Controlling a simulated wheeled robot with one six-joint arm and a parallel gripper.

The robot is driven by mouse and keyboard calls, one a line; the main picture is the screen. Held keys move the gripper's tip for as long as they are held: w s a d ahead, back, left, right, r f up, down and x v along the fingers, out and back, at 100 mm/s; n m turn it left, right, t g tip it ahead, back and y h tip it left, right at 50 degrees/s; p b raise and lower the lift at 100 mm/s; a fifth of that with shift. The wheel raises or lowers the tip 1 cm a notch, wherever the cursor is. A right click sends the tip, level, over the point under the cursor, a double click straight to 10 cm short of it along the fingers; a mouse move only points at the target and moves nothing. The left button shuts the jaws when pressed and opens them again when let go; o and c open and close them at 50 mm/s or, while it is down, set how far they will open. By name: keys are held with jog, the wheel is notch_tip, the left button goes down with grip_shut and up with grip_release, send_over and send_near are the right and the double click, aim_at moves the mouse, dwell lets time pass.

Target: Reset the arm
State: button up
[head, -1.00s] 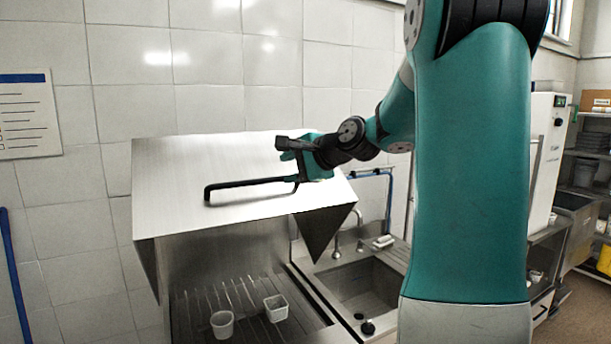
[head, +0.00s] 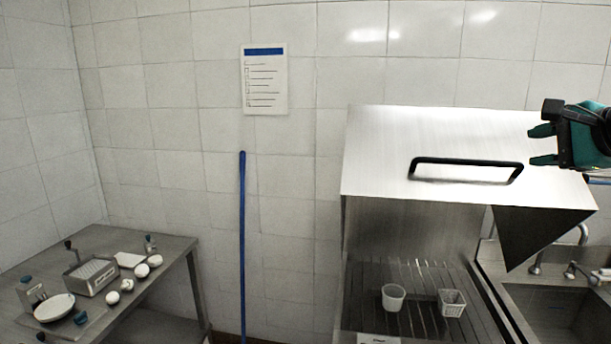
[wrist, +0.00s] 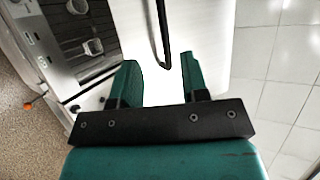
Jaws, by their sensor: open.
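My gripper (head: 541,146) is at the right edge of the head view, over the right part of a raised steel hood (head: 390,150). Its two teal fingers are apart with nothing between them. The hood has a black bar handle (head: 466,160), to the left of my fingertips and apart from them. In the wrist view the open fingers (wrist: 160,78) point towards the hood, and the handle (wrist: 161,30) shows ahead of them.
Under the hood, two small perforated baskets, a round one (head: 394,297) and a square one (head: 452,303), stand on a slatted rack. A sink (head: 560,310) is at right. A steel table (head: 170,250) with eggs and containers stands at left. A blue pole (head: 242,240) leans on the wall.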

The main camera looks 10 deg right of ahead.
jog(key=a+f+n+g+y+b, duration=0.25)
jog(key=a+f+n, duration=0.4)
jog(key=a, duration=0.45)
jog(key=a+f+n+g+y+b, duration=0.25)
jog(key=a+f+n, duration=0.35)
jog(key=a, duration=0.5)
jog(key=s+a+f+n+g+b, duration=0.3)
jog(key=s+a+f+n+g, duration=0.1)
jog(key=s+a+f+n, duration=0.3)
jog(key=s+a+f+n+g+h+b, duration=0.1)
jog(key=s+a+f+n+g+b, duration=0.2)
jog(key=s+a+f+n, duration=0.4)
jog(key=s+g, duration=0.1)
jog(key=s, duration=0.3)
jog(key=shift+f, duration=0.35)
